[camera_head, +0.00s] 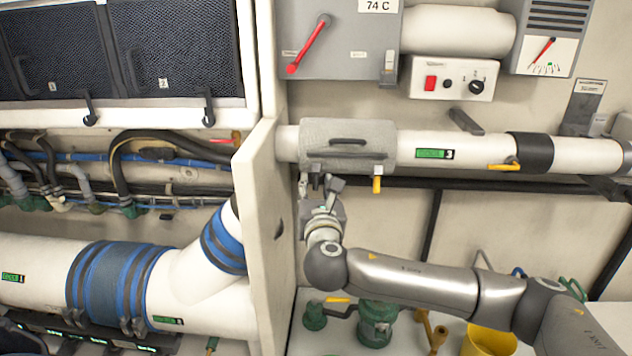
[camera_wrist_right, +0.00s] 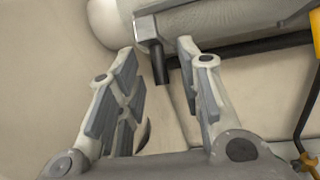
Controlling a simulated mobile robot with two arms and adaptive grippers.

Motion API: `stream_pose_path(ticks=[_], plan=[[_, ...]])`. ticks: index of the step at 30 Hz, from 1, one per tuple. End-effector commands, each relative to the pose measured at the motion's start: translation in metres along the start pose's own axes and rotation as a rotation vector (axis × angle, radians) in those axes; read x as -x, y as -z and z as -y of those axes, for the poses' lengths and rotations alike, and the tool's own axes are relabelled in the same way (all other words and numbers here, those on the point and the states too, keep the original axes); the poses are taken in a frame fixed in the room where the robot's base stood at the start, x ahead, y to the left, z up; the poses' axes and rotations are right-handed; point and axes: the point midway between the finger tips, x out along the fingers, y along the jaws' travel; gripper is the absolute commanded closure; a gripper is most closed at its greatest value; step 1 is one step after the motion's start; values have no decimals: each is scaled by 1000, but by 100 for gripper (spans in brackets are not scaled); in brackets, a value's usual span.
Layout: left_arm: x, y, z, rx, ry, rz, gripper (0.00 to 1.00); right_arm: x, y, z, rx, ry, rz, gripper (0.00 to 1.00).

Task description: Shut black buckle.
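A grey jacket (camera_head: 325,132) wraps the white pipe just right of the partition, with a dark strap handle on its front. In the right wrist view a buckle with a grey body and a dark lever (camera_wrist_right: 160,64) hangs down from the jacket's lower edge; I take it as the black buckle. The lever points down, away from the jacket. My right gripper (camera_head: 318,184) is under the jacket's left end. In the wrist view its fingers (camera_wrist_right: 155,68) are spread, with the lever between them at tip height; I see no clear contact. My left gripper is not in view.
A yellow tab (camera_head: 377,185) hangs just right of the gripper. The white partition (camera_head: 262,220) stands close on the left. A yellow-handled valve (camera_head: 504,165) is farther right on the pipe. Green fittings (camera_head: 376,322) and a yellow bucket (camera_head: 488,342) stand below my right arm.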

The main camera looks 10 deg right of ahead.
Motion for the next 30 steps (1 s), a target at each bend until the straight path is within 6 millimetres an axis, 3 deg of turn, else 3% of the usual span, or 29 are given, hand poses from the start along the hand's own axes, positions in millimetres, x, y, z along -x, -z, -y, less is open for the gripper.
stream_pose_path(ticks=[11,19,30], plan=[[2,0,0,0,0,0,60,-6,1,0,-1,0,0,66],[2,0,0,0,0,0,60,-5,0,0,-1,0,0,100],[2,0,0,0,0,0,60,-5,-3,0,-9,5,-42,100]])
